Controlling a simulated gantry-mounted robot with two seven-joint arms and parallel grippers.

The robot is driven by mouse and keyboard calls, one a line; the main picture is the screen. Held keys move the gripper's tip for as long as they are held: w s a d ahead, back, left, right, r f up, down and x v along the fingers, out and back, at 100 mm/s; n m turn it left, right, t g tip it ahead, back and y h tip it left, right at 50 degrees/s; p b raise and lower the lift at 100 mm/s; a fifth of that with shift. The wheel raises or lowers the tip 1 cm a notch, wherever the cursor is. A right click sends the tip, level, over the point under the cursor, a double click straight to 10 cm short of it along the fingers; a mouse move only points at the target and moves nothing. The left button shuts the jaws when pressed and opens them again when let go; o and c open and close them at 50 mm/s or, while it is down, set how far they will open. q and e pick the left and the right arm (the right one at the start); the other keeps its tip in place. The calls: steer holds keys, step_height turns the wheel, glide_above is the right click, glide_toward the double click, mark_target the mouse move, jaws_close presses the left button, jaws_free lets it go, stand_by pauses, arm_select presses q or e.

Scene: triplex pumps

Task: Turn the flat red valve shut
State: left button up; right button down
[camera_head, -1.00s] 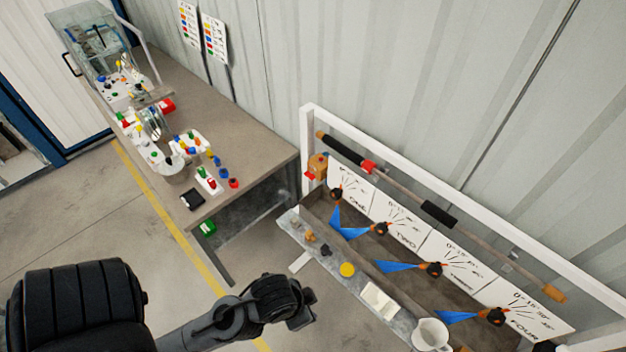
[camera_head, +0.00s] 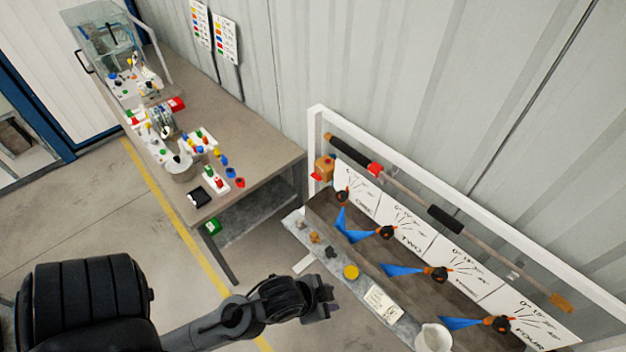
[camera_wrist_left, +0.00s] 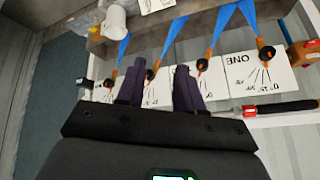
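Two red parts show at the pump rack: a small red piece (camera_head: 375,169) on the long pipe, and a red piece (camera_head: 316,177) on the orange-brown block at the rack's left end. I cannot tell which is the flat valve. In the left wrist view, the pipe's red piece (camera_wrist_left: 250,112) lies right of my fingers, and the block's red piece (camera_wrist_left: 311,44) is at the right edge. My left gripper (camera_head: 328,299) is open and empty, in front of the rack's ledge and apart from both; its spread fingers (camera_wrist_left: 158,88) show in the wrist view. My right gripper is out of view.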

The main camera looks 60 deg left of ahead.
arm_select(q)
steer(key=w+a+f+m+t+b, duration=0.2)
steer(key=w+a+f+t, duration=0.1)
steer(key=w+a+f, duration=0.15)
steer(key=m+t+y+b, duration=0.4)
steer(key=m+t+b, duration=0.5)
steer(key=b, duration=1.8)
glide_toward(316, 177)
steer(key=w+a+g+b, duration=0.1)
steer(key=w, duration=0.7)
steer(key=shift+w+a+r+m, duration=0.2)
steer(key=shift+a+m, duration=0.15)
steer(key=shift+m, duration=0.05)
jaws_close()
